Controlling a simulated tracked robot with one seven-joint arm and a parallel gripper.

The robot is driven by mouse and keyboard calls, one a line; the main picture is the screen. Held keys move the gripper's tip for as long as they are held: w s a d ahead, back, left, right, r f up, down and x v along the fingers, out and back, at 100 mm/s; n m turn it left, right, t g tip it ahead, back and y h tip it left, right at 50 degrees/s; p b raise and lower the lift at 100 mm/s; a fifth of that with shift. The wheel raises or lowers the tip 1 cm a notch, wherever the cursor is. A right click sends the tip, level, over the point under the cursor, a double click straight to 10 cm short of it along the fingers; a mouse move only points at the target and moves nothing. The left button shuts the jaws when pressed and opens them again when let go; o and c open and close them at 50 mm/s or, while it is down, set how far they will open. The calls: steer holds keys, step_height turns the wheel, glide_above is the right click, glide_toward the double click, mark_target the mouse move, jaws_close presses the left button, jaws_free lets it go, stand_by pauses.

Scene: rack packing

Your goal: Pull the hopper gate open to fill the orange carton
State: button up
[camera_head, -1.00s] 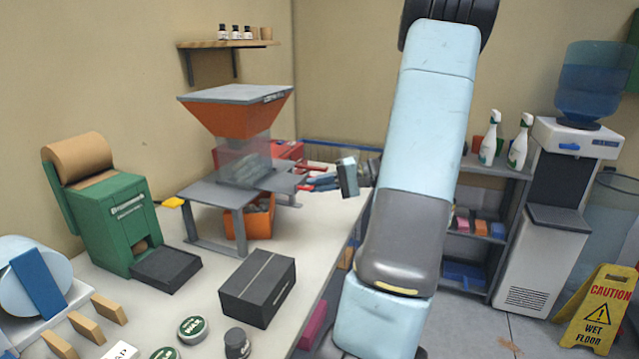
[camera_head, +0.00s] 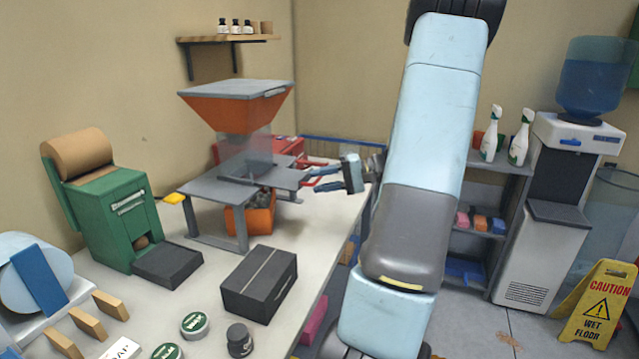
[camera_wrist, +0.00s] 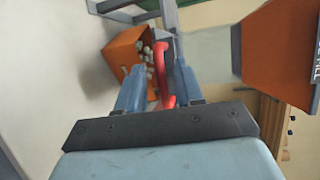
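The orange hopper (camera_head: 237,112) has a grey lid and a clear lower chute (camera_head: 243,150), and stands on a grey stand (camera_head: 212,190). The orange carton (camera_head: 240,220) sits under the stand and holds grey pieces at its top; it also shows in the wrist view (camera_wrist: 122,68) with pale lumps inside. The red gate handle (camera_head: 333,183) sticks out to the right of the stand. My gripper (camera_head: 312,181) is open around the handle. In the wrist view the red handle (camera_wrist: 159,72) lies between the spread blue fingers (camera_wrist: 157,88).
A black box (camera_head: 258,285), wax tins (camera_head: 195,325) and a green paper dispenser (camera_head: 115,215) stand on the bench in front and left. A red box (camera_head: 285,148) is behind the stand. A shelf unit and water cooler (camera_head: 545,220) are at the right.

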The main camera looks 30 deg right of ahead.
steer(key=v, duration=1.3)
steer(key=shift+s+d, duration=0.15)
steer(key=shift+d, duration=0.15)
steer(key=shift+a+f, duration=0.1)
steer(key=a+r+n+g+h, duration=0.2)
steer(key=a+g+h, duration=0.15)
steer(key=a, duration=0.65)
steer(key=a+r+n+g+h, duration=0.15)
steer(key=a+g, duration=0.25)
steer(key=a, duration=0.7)
steer(key=s+a+r+n+t+h, duration=0.4)
steer(key=s+a+h, duration=0.4)
steer(key=s+a, duration=0.3)
steer(key=shift+s+a+r+t, duration=0.35)
steer(key=shift+s+r, duration=0.15)
steer(key=shift+r, duration=0.25)
steer(key=shift+d, duration=0.1)
stand_by(1.0)
